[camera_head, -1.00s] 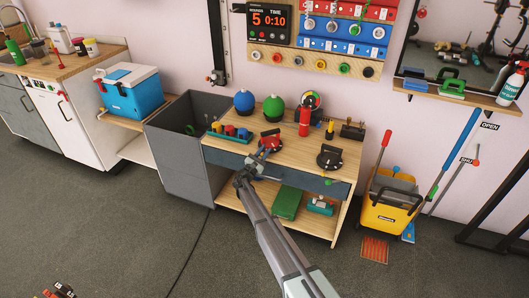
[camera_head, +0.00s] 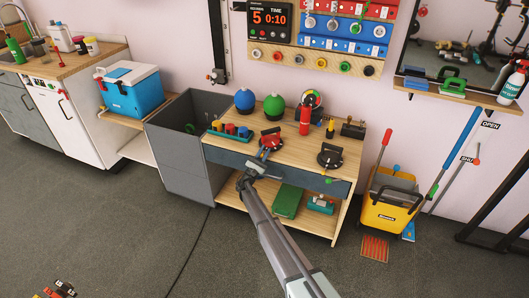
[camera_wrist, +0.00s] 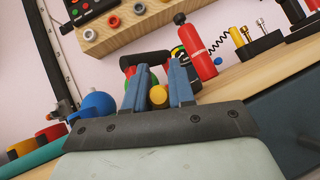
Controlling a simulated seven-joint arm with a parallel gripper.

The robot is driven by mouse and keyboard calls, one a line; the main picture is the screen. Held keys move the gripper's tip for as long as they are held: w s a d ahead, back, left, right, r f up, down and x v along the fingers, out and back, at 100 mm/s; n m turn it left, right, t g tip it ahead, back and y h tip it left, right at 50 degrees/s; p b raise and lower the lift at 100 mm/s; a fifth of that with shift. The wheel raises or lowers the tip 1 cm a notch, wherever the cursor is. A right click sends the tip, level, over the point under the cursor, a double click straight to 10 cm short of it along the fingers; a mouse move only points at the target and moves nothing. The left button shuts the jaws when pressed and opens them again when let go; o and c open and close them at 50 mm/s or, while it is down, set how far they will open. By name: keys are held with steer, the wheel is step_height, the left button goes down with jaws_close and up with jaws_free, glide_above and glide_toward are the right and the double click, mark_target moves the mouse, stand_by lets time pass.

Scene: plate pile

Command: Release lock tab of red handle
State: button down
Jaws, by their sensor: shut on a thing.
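The red handle unit (camera_head: 272,139) sits on the wooden workbench top, left of a similar black unit (camera_head: 330,155) with a small red part. In the wrist view, a black grip bar (camera_wrist: 146,58) with red at its left end stands behind the fingers. My gripper (camera_wrist: 158,88) has two blue fingers, one each side of a small yellow cylindrical piece (camera_wrist: 158,97), and is shut on it. Whether this piece is the lock tab is hard to tell. In the head view my gripper (camera_head: 267,152) is at the near side of the red handle. The fingers hide part of it.
A red cylinder (camera_head: 305,122) stands behind and right of the handle. A teal tray (camera_head: 231,131) of coloured pieces lies to the left. Blue (camera_head: 245,100) and green (camera_head: 273,107) balls stand at the back. A grey open bin (camera_head: 185,145) adjoins the bench's left side.

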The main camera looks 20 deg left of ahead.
steer(key=c, duration=1)
jaws_free()
steer(key=shift+s+f, duration=0.1)
steer(key=v, duration=1.3)
steer(key=shift+s+a+f, duration=0.1)
steer(key=shift+s, duration=0.15)
